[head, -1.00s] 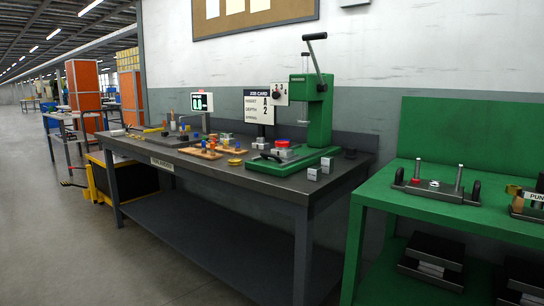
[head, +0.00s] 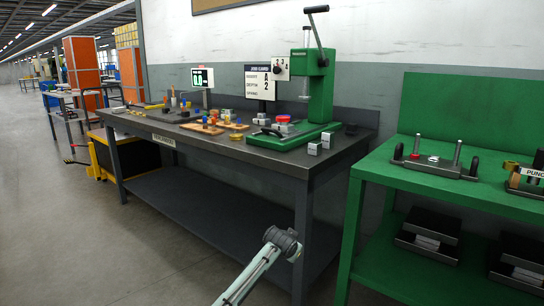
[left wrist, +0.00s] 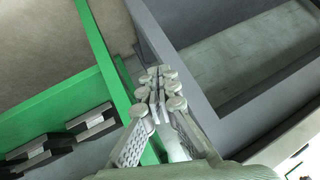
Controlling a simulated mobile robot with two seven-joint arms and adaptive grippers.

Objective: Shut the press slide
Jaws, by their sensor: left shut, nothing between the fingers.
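The green press (head: 320,92) stands at the right end of the dark bench, its black-knobbed lever at the top. A low green slide (head: 272,142) with a black handle extends from its base toward the bench's front left. Blocks and a red-topped part (head: 283,119) are around the slide and base; exact contacts are too small to tell. In the left wrist view, my left gripper (left wrist: 157,82) is shut and empty, with floor and table frames behind it. The press is not seen there. My right gripper is in neither view.
The dark bench (head: 215,158) carries wooden trays, small parts and a job card (head: 258,80). A green table (head: 379,178) with a post fixture (head: 435,164) stands to the right, a narrow gap between. Open floor (head: 60,225) lies in front. One of my arm links rises at bottom centre.

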